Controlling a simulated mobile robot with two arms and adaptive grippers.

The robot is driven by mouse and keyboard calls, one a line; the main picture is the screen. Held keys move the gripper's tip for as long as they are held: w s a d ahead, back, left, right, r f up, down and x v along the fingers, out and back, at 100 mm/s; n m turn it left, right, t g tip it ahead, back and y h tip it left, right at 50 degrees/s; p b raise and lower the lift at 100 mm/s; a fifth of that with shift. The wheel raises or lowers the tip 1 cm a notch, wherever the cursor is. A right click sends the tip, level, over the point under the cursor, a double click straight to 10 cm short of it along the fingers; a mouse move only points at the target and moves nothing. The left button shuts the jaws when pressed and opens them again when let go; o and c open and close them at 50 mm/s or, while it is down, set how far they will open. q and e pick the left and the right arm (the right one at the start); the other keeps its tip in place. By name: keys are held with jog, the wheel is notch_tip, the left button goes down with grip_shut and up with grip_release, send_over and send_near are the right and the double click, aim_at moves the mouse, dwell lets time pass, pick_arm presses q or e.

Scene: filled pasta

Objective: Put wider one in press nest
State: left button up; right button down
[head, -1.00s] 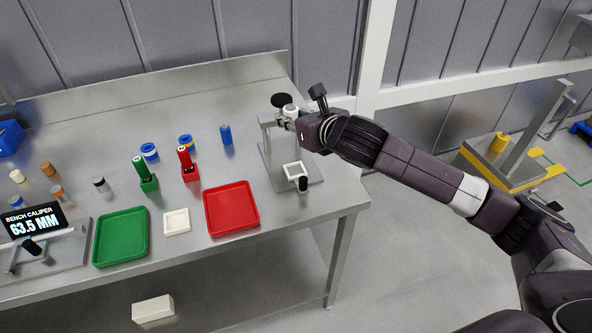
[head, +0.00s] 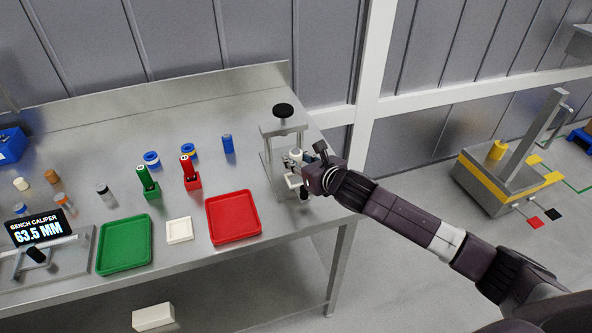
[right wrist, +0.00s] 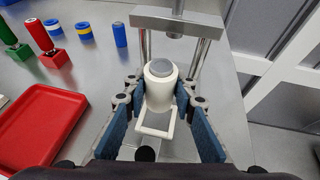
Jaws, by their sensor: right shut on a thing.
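My right gripper (head: 296,163) is shut on a white cylinder with a grey top; the cylinder (right wrist: 160,86) stands upright between the blue finger pads in the right wrist view. The press (head: 283,130) has a crossbar on two posts and a black knob. Its nest, a white square frame (right wrist: 157,127), shows in front of the cylinder in the right wrist view and just below the gripper in the head view. The cylinder appears held above or at the nest's back edge; contact cannot be told. My left gripper is not in view.
A red tray (head: 233,217), a white square dish (head: 179,230) and a green tray (head: 125,246) line the bench front. Green and red tools, blue and yellow rings, and several small cylinders stand behind. A bench caliper (head: 40,228) reads 63.5 MM.

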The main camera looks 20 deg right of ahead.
aim_at(296, 180)
notch_tip(296, 180, down, 4)
jog(key=shift+r, duration=0.25)
jog(key=shift+f, duration=0.35)
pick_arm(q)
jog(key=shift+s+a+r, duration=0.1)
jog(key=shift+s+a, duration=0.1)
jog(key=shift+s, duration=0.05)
pick_arm(e)
jog(key=shift+f, duration=0.1)
jog(key=c, duration=1.6)
grip_release()
jog(key=shift+f, duration=0.1)
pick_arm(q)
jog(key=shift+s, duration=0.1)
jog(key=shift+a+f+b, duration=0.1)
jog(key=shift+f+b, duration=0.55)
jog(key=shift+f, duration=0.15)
pick_arm(e)
jog(key=v, duration=1.2)
jog(key=shift+s, duration=0.15)
